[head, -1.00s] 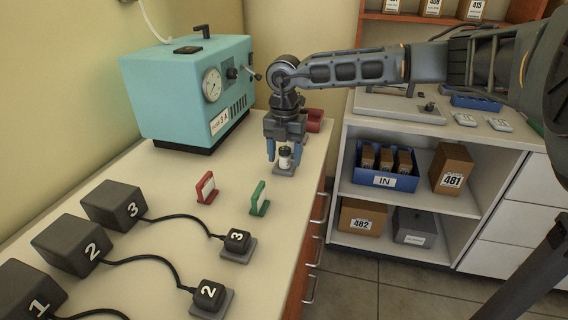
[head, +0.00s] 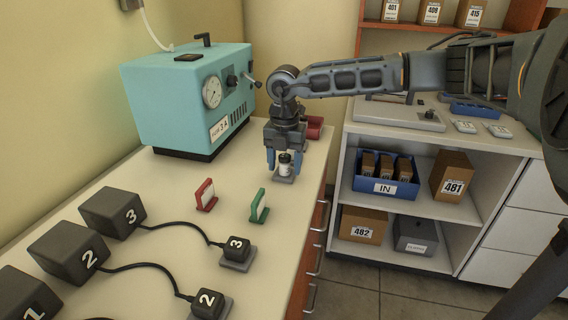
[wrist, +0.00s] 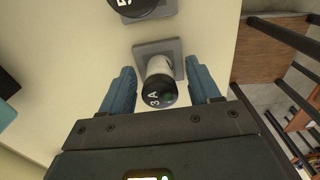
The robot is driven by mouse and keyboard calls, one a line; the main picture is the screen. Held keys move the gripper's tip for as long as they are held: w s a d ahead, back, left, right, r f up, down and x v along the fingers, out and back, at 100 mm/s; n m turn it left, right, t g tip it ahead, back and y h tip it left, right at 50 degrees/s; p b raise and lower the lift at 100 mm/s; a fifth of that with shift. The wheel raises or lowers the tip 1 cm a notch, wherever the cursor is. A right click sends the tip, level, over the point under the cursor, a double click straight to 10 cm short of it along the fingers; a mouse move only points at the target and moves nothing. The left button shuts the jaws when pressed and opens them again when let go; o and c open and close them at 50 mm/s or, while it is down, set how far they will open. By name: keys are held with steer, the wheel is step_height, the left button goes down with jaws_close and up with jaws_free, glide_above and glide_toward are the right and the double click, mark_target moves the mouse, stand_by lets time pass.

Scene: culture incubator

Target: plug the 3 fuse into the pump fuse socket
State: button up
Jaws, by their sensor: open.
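The fuse marked 3 A (wrist: 158,88) is a white cylinder with a black cap. It stands upright on a small grey base (wrist: 174,48), and it also shows in the head view (head: 285,165). My gripper (head: 284,164) points down over it. In the wrist view my gripper's blue fingers (wrist: 163,88) are on either side of the fuse, apart, with visible gaps. The teal pump box (head: 185,100) with a dial and a fuse label stands at the back left. I cannot make out its fuse socket clearly.
A red clip (head: 206,196) and a green clip (head: 259,206) stand in front. Black blocks (head: 112,213) are cabled to numbered plugs (head: 237,248) at the lower left. A red object (head: 314,127) is behind my gripper. The counter's right edge is close.

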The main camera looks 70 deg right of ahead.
mark_target(285, 155)
steer(key=shift+c, duration=0.3)
stand_by(0.4)
jaws_close()
stand_by(0.3)
steer(key=shift+r, duration=0.15)
steer(key=shift+r+p, duration=1.4)
steer(key=shift+r, duration=1.5)
